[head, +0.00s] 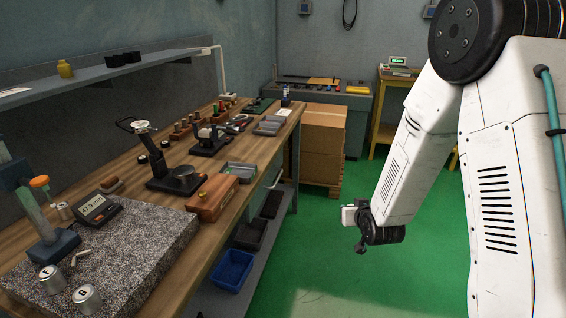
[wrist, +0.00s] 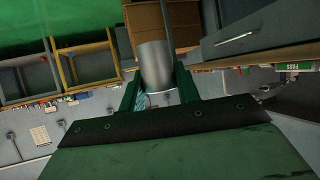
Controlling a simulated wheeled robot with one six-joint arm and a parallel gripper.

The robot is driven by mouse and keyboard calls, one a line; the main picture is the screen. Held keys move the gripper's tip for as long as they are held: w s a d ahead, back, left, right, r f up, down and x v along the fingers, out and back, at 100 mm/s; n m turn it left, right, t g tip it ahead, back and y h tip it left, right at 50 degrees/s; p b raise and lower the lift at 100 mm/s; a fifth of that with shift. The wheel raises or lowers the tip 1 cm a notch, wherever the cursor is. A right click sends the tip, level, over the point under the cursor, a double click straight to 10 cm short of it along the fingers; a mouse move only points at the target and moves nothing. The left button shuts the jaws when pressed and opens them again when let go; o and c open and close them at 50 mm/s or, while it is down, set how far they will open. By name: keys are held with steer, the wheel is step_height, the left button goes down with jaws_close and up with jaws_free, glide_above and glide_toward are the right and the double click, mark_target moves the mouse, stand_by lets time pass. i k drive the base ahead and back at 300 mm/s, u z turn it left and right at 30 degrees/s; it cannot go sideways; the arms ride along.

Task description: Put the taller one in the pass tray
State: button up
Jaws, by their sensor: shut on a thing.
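My gripper (wrist: 158,92) is shut on a plain silver metal cylinder (wrist: 154,62), which stands out between the two green fingers in the wrist view. In the head view my gripper (head: 362,230) hangs over the green floor, right of the bench and clear of it. The held cylinder cannot be made out for sure there. Two silver cylinders with lettered tops, one at the granite plate's front left (head: 50,279) and one beside it (head: 87,298), stand upright. A green PASS label (wrist: 292,66) shows at the right of the wrist view; its tray cannot be made out.
A blue bin (head: 232,270) sits on the lower shelf. Cardboard boxes (head: 322,140) stand behind. The green floor is open.

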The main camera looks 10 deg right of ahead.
mark_target(238, 172)
steer(key=z, duration=0.5)
steer(key=i, duration=1.3)
steer(key=u, duration=0.55)
